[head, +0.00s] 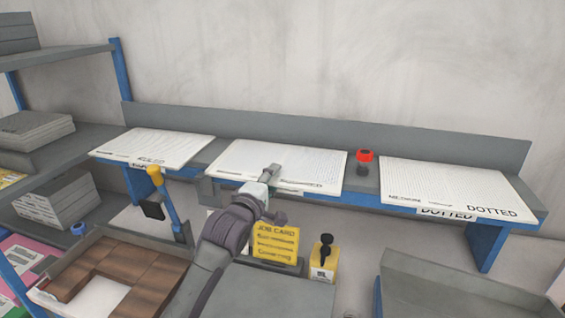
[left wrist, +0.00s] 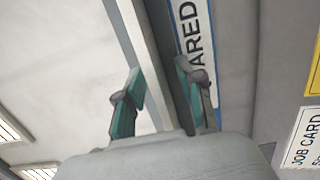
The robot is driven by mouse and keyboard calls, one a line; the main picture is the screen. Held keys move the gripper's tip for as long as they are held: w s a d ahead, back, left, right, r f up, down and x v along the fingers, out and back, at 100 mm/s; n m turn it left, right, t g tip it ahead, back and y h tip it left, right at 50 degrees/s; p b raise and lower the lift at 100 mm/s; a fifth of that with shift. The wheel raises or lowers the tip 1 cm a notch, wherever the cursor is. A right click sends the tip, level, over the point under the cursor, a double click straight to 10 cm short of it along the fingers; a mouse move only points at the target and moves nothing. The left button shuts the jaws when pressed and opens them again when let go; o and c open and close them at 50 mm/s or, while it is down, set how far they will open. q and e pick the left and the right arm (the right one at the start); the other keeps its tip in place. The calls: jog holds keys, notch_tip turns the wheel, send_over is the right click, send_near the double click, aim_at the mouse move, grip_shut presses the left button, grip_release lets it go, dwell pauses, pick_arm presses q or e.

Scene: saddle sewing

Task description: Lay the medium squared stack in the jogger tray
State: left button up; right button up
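The stack of white squared sheets (head: 277,164) lies in the middle of the grey shelf, between two other stacks. A label ending in "ARED" (left wrist: 197,35) shows in the left wrist view. My left gripper (head: 268,180) is at the front edge of this stack in the head view and covers part of it. In the left wrist view its teal fingers (left wrist: 163,100) are apart, with a pale edge between them; I cannot tell whether they touch it. A grey tray with raised walls (head: 455,268) stands at the lower right; I cannot tell whether it is the jogger tray. My right gripper is out of view.
A ruled stack (head: 155,146) lies left on the shelf (head: 340,128), a dotted stack (head: 450,188) right. A red-topped object (head: 364,158) stands between stacks. A yellow job card (head: 276,243), a yellow-based stamp-like object (head: 324,262) and a yellow-headed blue tool (head: 165,195) stand below.

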pick_arm(q)
grip_shut()
jog(key=shift+r, duration=0.1)
dwell(0.3)
